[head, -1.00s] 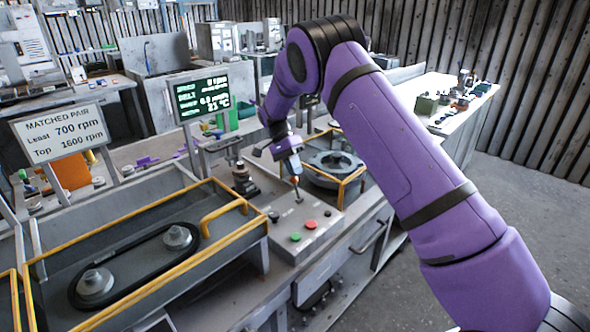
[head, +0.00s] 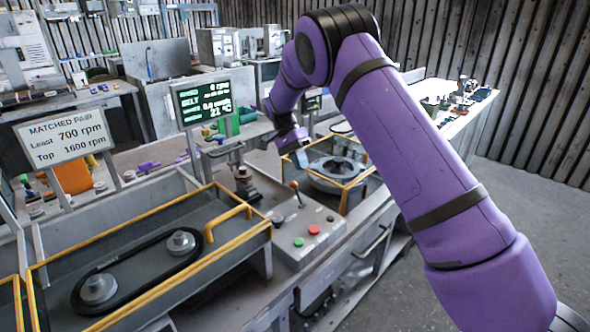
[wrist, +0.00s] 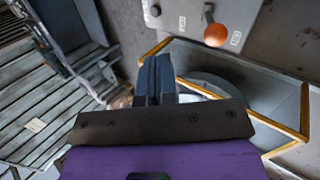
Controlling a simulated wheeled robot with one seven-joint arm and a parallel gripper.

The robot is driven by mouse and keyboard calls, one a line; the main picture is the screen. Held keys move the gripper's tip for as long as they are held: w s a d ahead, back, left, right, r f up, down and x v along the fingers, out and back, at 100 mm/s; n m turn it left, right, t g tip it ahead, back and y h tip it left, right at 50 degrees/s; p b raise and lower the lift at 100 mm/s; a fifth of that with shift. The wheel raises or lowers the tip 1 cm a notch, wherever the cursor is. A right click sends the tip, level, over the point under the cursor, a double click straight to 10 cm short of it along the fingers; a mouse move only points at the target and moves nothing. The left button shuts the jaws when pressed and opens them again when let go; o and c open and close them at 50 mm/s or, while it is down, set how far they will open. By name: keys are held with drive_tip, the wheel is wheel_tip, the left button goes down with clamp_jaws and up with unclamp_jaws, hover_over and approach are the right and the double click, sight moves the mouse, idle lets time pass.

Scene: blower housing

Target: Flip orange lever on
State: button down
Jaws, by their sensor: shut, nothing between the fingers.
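The orange lever (head: 295,186) stands on the grey control panel (head: 318,218), its shaft leaning up and to the left. In the wrist view its round orange knob (wrist: 216,35) is at the upper right, on a short stem between small labels that I cannot read. My gripper (head: 301,161) is behind the lever in the head view, over the near-left side of a yellow-railed round housing. In the wrist view my gripper (wrist: 154,62) has its dark fingers together, empty, and apart from the knob.
Green (head: 298,242) and red (head: 314,229) buttons sit on the panel. The yellow-railed housing (head: 338,170) is behind it. A belt tray (head: 140,262) lies at left. The screen (head: 201,98) shows 0 rpm and 21 °C. A sign (head: 64,138) reads 700 and 1600 rpm.

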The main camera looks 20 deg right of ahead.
drive_tip(key=v, duration=1)
drive_tip(key=shift+w+r, duration=0.2)
drive_tip(key=shift+w, duration=0.1)
drive_tip(key=s+d+r+n+t+y, duration=0.1)
drive_tip(key=s+d+r+n+t, duration=0.25)
drive_tip(key=s+r, duration=0.7)
drive_tip(key=s+d+r+n+t+y, duration=0.25)
drive_tip(key=s+d+r, duration=0.25)
drive_tip(key=s+r, duration=0.55)
drive_tip(key=s+f+n+t, duration=0.2)
drive_tip(key=s+f+t, duration=0.1)
drive_tip(key=s, duration=1)
drive_tip(key=s+f+n+t, duration=0.2)
drive_tip(key=s+f+t, duration=0.1)
drive_tip(key=s, duration=1.1)
drive_tip(key=shift+s+d+n+h, duration=0.15)
drive_tip(key=shift+d+n+h, duration=0.2)
drive_tip(key=shift+d+n, duration=0.05)
